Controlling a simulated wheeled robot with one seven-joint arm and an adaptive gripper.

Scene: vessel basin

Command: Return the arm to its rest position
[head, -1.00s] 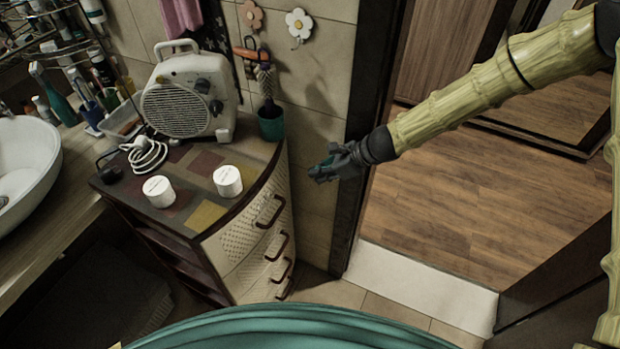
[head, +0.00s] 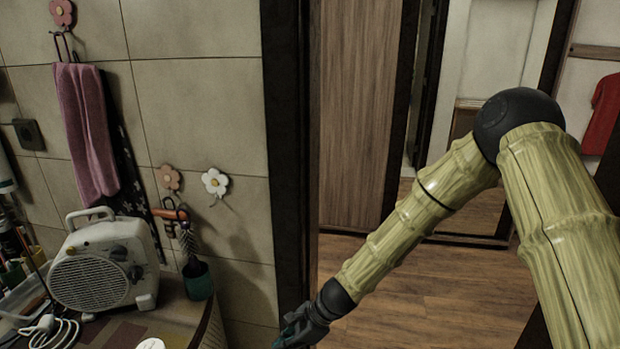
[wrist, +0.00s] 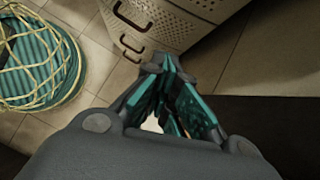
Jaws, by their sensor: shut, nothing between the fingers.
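My arm comes in from the right in the head view, in bamboo-like segments with dark joints. My gripper (head: 296,331) hangs at its end near the bottom of that view, beside the door frame and right of the cabinet. In the wrist view my gripper (wrist: 165,66) points out over the floor with its teal-lined fingers drawn together at the tips. It is shut and holds nothing.
The cabinet (head: 213,335) carries a fan heater (head: 92,268), a white lid (head: 150,344) and a teal brush holder (head: 198,283). The doorway floor (head: 430,290) is clear.

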